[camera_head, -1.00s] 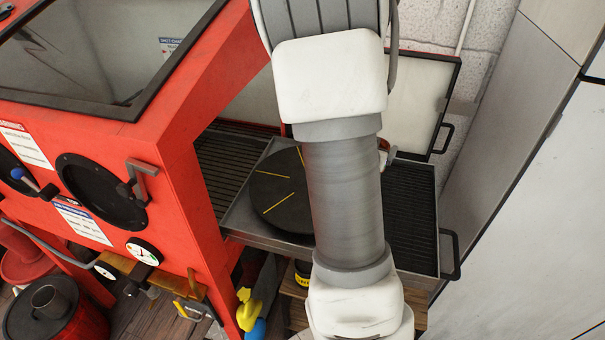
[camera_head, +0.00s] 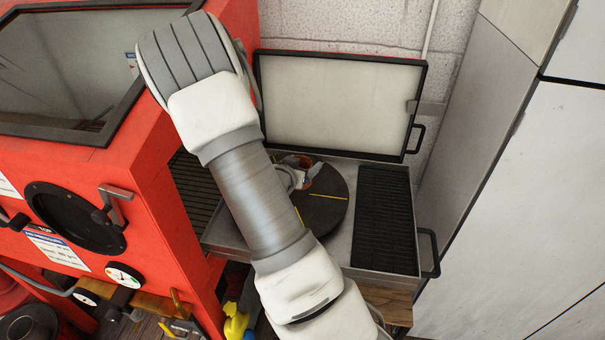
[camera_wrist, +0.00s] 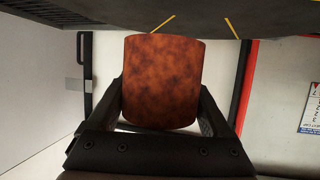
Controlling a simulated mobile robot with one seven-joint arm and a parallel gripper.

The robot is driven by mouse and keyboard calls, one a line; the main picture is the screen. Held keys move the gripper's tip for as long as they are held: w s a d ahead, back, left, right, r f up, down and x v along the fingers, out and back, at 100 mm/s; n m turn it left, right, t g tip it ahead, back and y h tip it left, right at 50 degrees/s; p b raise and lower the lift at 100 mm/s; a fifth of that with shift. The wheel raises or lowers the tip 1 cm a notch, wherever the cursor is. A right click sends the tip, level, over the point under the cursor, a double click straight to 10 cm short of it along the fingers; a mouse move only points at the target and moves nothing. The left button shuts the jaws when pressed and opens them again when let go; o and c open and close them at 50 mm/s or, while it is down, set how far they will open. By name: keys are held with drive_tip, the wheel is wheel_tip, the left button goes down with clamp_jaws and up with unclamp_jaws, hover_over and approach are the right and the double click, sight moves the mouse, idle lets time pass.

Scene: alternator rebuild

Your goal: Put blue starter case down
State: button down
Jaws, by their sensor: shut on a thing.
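My gripper (camera_wrist: 163,90) is shut on a rusty orange-brown case (camera_wrist: 163,65), with one black finger on each side of it. No blue shows on the case in the wrist view. In the head view a small orange-red part of the case (camera_head: 314,166) shows over the back of the dark round turntable (camera_head: 330,212), which has yellow lines. My arm hides most of the gripper and part of the disc. The wrist view shows the dark turntable surface (camera_wrist: 190,12) close by the case. I cannot tell whether they touch.
The turntable sits in a grey metal tray (camera_head: 352,255) with a black slatted grate (camera_head: 385,220) at the right. An open pale door panel (camera_head: 335,105) stands behind. The red blasting cabinet (camera_head: 150,170) is close on the left, and a pale wall panel (camera_head: 510,200) on the right.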

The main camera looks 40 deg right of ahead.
drive_tip(key=shift+w+f, duration=0.1)
drive_tip(key=shift+f, duration=1.9)
drive_tip(key=shift+f, duration=0.25)
unclamp_jaws()
drive_tip(key=shift+a, duration=0.1)
drive_tip(key=shift+r, duration=0.1)
drive_tip(key=shift+r, duration=0.15)
drive_tip(key=v, duration=1.1)
drive_tip(key=shift+a+r, duration=0.1)
drive_tip(key=shift+a, duration=0.05)
drive_tip(key=shift+s+a+r, duration=0.1)
drive_tip(key=shift+s+a, duration=0.1)
drive_tip(key=shift+s, duration=0.15)
